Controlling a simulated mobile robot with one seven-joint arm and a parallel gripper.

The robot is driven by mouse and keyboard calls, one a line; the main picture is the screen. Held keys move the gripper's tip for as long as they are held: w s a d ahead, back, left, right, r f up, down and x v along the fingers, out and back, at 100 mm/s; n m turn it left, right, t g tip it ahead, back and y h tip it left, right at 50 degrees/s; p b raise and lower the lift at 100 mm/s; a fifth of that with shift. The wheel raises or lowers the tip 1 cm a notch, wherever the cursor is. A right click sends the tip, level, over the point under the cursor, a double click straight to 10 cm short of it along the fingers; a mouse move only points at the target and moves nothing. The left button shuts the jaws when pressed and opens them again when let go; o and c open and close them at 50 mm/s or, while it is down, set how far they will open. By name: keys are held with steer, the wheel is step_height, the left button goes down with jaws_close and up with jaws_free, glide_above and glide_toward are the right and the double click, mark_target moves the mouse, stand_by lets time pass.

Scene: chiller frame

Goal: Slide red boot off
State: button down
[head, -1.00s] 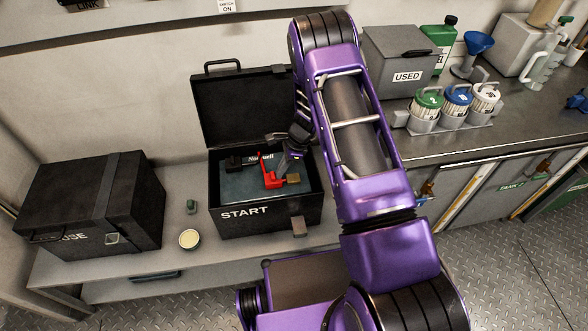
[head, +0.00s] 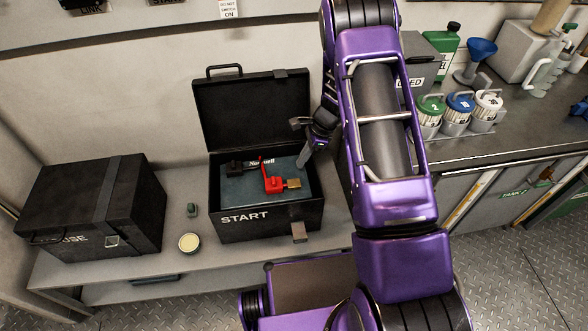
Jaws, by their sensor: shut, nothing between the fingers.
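The red boot (head: 275,184) sits inside the open black box marked START (head: 245,226). A thin upright red part rises from its left side, and a brass-coloured piece (head: 292,184) sits at its right end. Whether the boot is seated on something beneath it is too small to tell. My gripper (head: 303,163) is shut and empty, pointing down over the right side of the box, apart from the boot and to its upper right.
The box's raised lid (head: 250,113) stands behind it. A closed black case (head: 95,203) is at the left, with a small round tin (head: 189,243) and a green item (head: 192,210) between. Capped bottles (head: 458,110) stand on the right counter.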

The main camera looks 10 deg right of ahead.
steer(key=shift+v, duration=1.55)
